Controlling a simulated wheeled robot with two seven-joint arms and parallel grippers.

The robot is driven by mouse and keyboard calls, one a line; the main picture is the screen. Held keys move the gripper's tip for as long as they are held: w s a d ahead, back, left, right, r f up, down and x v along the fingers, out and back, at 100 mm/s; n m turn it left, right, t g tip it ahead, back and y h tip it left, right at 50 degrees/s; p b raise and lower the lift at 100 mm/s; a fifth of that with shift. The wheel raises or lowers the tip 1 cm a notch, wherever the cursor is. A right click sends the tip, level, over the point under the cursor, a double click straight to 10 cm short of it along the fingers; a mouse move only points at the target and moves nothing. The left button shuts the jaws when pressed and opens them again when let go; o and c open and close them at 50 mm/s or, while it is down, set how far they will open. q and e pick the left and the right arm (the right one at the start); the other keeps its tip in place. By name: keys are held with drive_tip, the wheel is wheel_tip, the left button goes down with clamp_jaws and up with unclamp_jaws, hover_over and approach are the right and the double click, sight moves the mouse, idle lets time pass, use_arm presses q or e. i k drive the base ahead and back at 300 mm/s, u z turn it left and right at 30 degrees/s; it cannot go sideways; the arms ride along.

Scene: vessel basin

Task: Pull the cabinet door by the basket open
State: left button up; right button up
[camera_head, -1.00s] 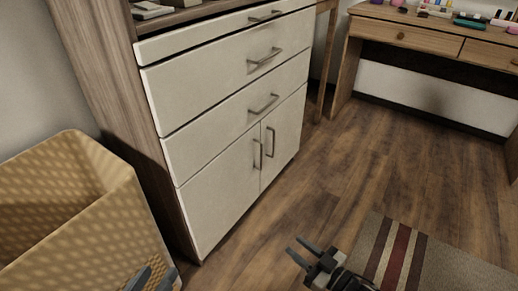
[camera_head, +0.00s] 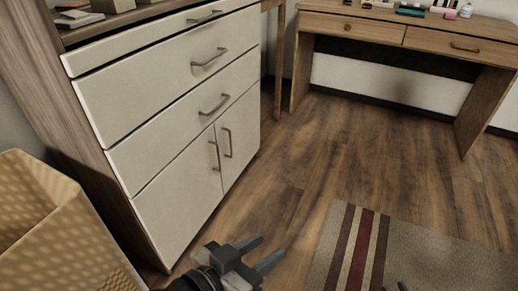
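The white cabinet has two lower doors, both shut. The left door (camera_head: 178,208), on the basket side, has a vertical metal handle (camera_head: 214,156) near its right edge. The right door (camera_head: 241,140) has its own handle (camera_head: 228,143) close beside it. The woven tan basket (camera_head: 75,235) stands at the lower left, left of the cabinet. My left gripper (camera_head: 265,253) is in front of and below the doors, open and empty, fingers pointing right, apart from the handles. Only the tips of my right gripper (camera_head: 396,287) show at the bottom edge, over the rug.
Closed drawers (camera_head: 155,85) are above the doors. A wooden desk (camera_head: 405,35) with small items stands at the back right. A striped rug (camera_head: 425,250) lies at the lower right. The wooden floor (camera_head: 340,140) between cabinet and desk is clear.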

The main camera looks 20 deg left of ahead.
sight(172, 208)
drive_tip(key=i, duration=0.45)
drive_tip(key=u, duration=1.4)
drive_tip(key=i, duration=0.5)
drive_tip(key=u, duration=0.05)
